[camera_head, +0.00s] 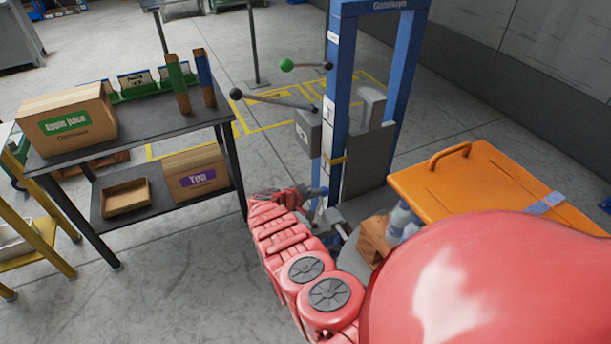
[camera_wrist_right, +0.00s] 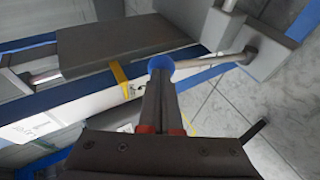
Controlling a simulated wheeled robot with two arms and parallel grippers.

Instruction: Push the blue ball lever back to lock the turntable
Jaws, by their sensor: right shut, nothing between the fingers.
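The blue ball (camera_wrist_right: 161,65) of the lever shows in the right wrist view, straight ahead of my right gripper (camera_wrist_right: 160,84). Its thin metal rod (camera_wrist_right: 210,61) runs right to a grey bracket. The right fingers are shut with nothing between them. Their tips meet the edge of the ball in the picture; I cannot tell whether they touch it. In the head view my right gripper (camera_head: 318,191) is at the foot of the blue machine frame (camera_head: 335,130), and I cannot make out the ball clearly there. Part of the grey round turntable (camera_head: 354,262) shows beneath the cardboard case. My left gripper is not in view.
A green ball lever (camera_head: 287,65) and a black ball lever (camera_head: 237,94) stick out left from the frame. An orange panel with a handle (camera_head: 450,185) lies at right. A dark shelf table (camera_head: 150,122) with boxes stands at left. Floor between is open.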

